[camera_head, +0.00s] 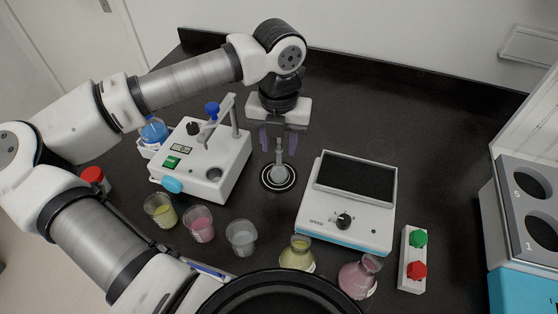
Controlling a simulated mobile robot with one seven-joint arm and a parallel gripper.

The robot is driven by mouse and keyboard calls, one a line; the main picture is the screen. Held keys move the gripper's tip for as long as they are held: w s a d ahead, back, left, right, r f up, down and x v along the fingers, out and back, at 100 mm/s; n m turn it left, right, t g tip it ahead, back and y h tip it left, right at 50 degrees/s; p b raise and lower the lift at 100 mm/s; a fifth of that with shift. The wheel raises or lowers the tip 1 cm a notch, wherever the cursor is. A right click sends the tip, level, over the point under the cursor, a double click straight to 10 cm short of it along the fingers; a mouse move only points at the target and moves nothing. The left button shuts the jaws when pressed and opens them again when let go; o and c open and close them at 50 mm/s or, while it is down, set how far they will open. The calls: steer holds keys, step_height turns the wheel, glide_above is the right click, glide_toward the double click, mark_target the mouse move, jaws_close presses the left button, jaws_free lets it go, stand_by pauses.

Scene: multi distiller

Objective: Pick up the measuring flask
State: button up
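The measuring flask (279,173) is small, greyish and clear with a narrow neck. It stands upright on a round black mat with a white ring (279,187), between the white device at left and the shaker at right. My gripper (279,147) points down at the flask's neck from behind and above. Its two purplish fingers are apart, one to each side of the neck in the picture. I cannot tell whether the fingertips are level with the neck or still behind it. No contact with the flask is visible.
A white device with a post (205,165) stands close at left, and a white shaker (348,203) at right. Cups of yellow (160,210), pink (199,223) and clear liquid (241,238) and two flasks (297,254) (360,276) stand in front. The black counter behind is clear.

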steer(key=shift+f, duration=1)
jaws_close()
steer(key=shift+r, duration=0.1)
